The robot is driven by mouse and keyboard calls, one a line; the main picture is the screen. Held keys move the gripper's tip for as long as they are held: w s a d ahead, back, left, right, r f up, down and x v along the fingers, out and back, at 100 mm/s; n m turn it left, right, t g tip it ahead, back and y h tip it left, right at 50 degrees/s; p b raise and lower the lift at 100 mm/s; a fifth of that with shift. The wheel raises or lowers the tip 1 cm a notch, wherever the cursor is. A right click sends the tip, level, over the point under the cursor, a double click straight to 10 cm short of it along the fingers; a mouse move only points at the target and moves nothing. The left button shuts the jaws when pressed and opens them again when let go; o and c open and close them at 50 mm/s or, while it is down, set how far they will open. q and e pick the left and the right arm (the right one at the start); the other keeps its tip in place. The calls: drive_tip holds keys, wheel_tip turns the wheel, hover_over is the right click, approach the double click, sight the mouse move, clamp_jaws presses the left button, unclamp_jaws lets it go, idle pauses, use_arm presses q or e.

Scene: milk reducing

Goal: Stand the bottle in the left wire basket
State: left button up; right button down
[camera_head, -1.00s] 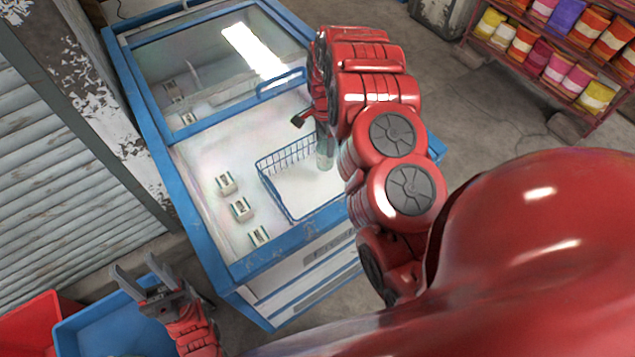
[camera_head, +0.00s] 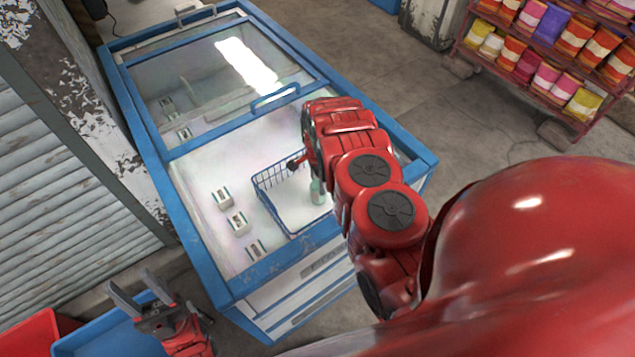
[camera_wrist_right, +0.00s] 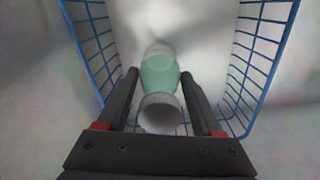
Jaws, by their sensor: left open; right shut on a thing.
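The bottle (camera_head: 317,193) is pale green with a white cap and shows in the head view at the right part of the blue wire basket (camera_head: 268,203). In the right wrist view the bottle (camera_wrist_right: 159,73) is between the fingers of my right gripper (camera_wrist_right: 158,76), which is shut on it. Basket walls (camera_wrist_right: 92,50) rise on both sides there. Whether the bottle's base touches the basket floor, I cannot tell. In the head view my right arm hides most of that gripper. My left gripper (camera_head: 133,282) is open and empty at the lower left, outside the freezer.
The basket is inside a blue-edged chest freezer (camera_head: 190,240) with a glass lid (camera_head: 200,85) over its far part. Several small white boxes (camera_head: 237,221) lie left of the basket. A blue bin (camera_head: 95,335) is beneath my left gripper. A shelf (camera_head: 545,60) stands upper right.

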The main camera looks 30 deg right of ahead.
drive_tip(key=shift+f, duration=0.75)
drive_tip(key=shift+a, duration=0.1)
drive_tip(key=shift+f, duration=0.15)
drive_tip(key=shift+c, duration=0.2)
unclamp_jaws()
